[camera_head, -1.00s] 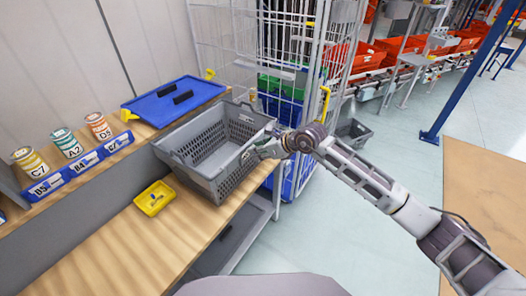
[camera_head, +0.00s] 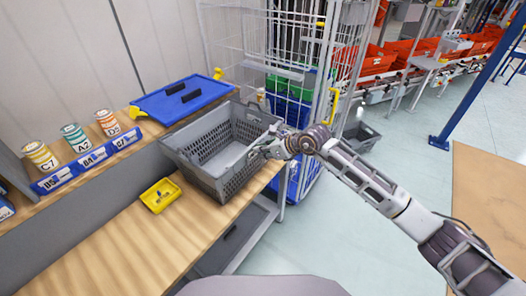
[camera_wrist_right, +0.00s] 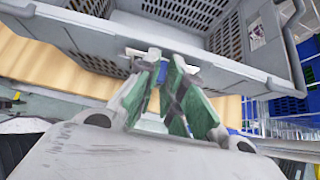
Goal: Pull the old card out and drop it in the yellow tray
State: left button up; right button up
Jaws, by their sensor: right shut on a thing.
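The grey crate (camera_head: 213,180) stands on the wooden bench. My right gripper (camera_head: 257,151) is at the crate's right side wall, near its rim. In the right wrist view the green-padded fingers (camera_wrist_right: 164,78) are shut on a thin piece at the crate's wall, taken as the old card; the fingers hide most of it. Pale bits of a holder show at either side of the fingertips. The yellow tray (camera_head: 160,207) sits on the bench left of the crate, with a small dark mark or item inside. My left gripper is not in view.
A blue lid or board (camera_head: 183,99) lies behind the crate. Several labelled cans, one green-banded (camera_head: 76,139), stand on the ledge behind blue label holders. A wire cage (camera_head: 300,50) stands close behind the crate. The bench front left is clear.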

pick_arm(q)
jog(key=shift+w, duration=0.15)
pick_arm(e)
jog(key=shift+r, duration=0.1)
grip_shut()
jog(key=r+p, duration=0.1)
jog(key=r, duration=0.1)
jog(key=r+p, duration=0.1)
jog(key=r, duration=0.1)
jog(key=shift+s+d, duration=0.15)
jog(key=shift+d, duration=0.05)
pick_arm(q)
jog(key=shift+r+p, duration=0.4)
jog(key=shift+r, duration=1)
pick_arm(e)
jog(key=shift+d+r, duration=0.1)
jog(key=shift+r, duration=0.8)
jog(key=shift+s+f, duration=0.1)
